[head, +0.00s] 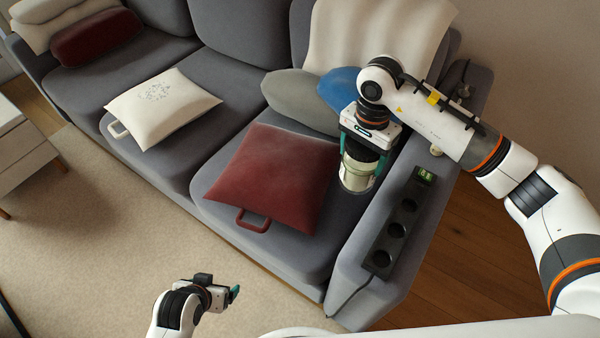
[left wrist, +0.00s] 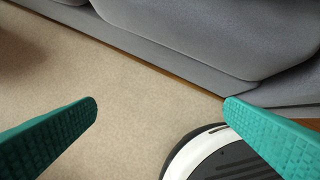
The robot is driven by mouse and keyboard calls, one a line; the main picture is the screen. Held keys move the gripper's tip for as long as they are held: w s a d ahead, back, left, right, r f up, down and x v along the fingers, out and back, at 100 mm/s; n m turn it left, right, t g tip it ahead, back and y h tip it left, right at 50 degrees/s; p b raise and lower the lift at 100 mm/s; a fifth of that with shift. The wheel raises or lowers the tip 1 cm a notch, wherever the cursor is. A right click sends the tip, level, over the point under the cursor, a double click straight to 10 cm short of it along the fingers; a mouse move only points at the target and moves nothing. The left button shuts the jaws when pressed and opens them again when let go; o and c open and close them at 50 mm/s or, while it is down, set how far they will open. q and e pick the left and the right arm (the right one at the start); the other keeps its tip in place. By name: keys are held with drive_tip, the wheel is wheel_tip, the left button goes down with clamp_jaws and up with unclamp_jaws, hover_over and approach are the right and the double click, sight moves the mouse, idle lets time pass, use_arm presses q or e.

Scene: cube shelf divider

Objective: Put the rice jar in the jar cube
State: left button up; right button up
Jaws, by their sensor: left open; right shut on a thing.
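A clear jar with a dark top and pale contents (head: 357,174), fitting the rice jar, is upright over the right end of the sofa, beside the armrest. My right gripper (head: 362,154) points down and is shut on it, with teal fingers on either side. Whether the jar's base touches the seat I cannot tell. My left gripper (head: 230,296) is open and empty over the carpet in front of the sofa; its spread teal fingers show in the left wrist view (left wrist: 163,106). No jar cube can be made out in either view.
A red cushion (head: 272,178) lies left of the jar. Grey and blue cushions (head: 338,90) are behind it. A black power strip (head: 402,225) lies on the right armrest (head: 352,296). A white cushion (head: 162,107) lies further left. The carpet (head: 110,240) has free room.

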drive_tip(key=w+f+m+b, duration=0.1)
drive_tip(key=f+b, duration=0.1)
drive_tip(key=f, duration=0.1)
drive_tip(key=f+m+b, duration=0.1)
drive_tip(key=f+b, duration=0.1)
drive_tip(key=f, duration=0.1)
drive_tip(key=w+f+m+b, duration=0.1)
drive_tip(key=f+b, duration=0.1)
drive_tip(key=f, duration=0.1)
drive_tip(key=shift+w+a+f, duration=0.25)
drive_tip(key=shift+w+a, duration=0.1)
use_arm(q)
drive_tip(key=w+d+r+t+h+b, duration=0.1)
drive_tip(key=w+r+t, duration=0.2)
drive_tip(key=r, duration=0.3)
drive_tip(key=w+d+r+t+h+b, duration=0.1)
drive_tip(key=w+d+r+t, duration=0.1)
drive_tip(key=r, duration=0.4)
drive_tip(key=w+t, duration=0.1)
drive_tip(key=t, duration=0.1)
drive_tip(key=shift+w+r+t, duration=0.35)
drive_tip(key=shift+w+t, duration=0.05)
use_arm(e)
wheel_tip(320, 180, down, 10)
use_arm(q)
drive_tip(key=shift+w+r, duration=0.1)
